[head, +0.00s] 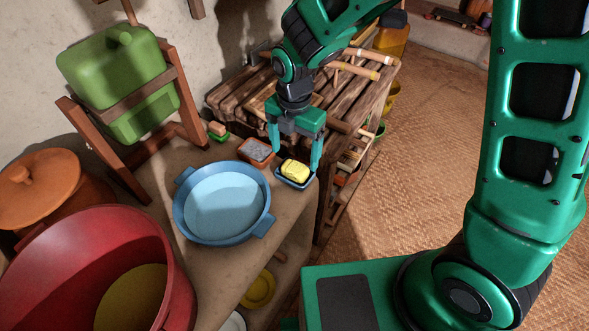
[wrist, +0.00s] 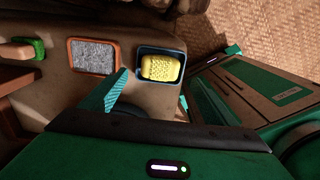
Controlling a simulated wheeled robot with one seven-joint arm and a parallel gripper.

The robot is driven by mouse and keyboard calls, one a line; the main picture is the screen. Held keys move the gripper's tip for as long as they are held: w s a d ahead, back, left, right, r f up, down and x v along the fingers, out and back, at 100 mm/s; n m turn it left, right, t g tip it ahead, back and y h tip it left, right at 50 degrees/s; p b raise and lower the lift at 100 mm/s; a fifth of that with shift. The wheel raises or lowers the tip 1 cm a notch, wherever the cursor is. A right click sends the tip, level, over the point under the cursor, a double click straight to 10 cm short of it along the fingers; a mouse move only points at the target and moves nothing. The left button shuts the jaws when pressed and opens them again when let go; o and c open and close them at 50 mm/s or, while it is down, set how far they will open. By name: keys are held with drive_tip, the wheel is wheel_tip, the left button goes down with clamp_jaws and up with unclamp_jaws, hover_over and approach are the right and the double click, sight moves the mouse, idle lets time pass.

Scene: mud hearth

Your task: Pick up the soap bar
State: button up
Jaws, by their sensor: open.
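A yellow block with a rounded, dotted top (head: 295,172) lies in a small blue dish (head: 296,185) near the counter's right edge. It looks like the soap bar, though its pitted surface could also be a sponge's. It also shows in the wrist view (wrist: 160,68). My gripper (head: 296,160) is open and empty, pointing down over the far side of the dish. In the wrist view my gripper's fingertips (wrist: 145,97) appear below the dish, with the block right of their middle. I see no contact with the block.
An orange dish with a grey pad (head: 255,151) sits close left of the blue dish. A beige piece with a green part (head: 218,131) lies farther left. A wide blue basin (head: 223,204) stands in front. A slatted wooden rack (head: 250,95) is behind.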

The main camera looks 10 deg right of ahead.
sight(295, 167)
drive_tip(key=shift+w+f, duration=0.1)
drive_tip(key=shift+f, duration=2.55)
drive_tip(key=shift+c, duration=0.7)
drive_tip(key=c, duration=1)
drive_tip(key=shift+c, duration=0.2)
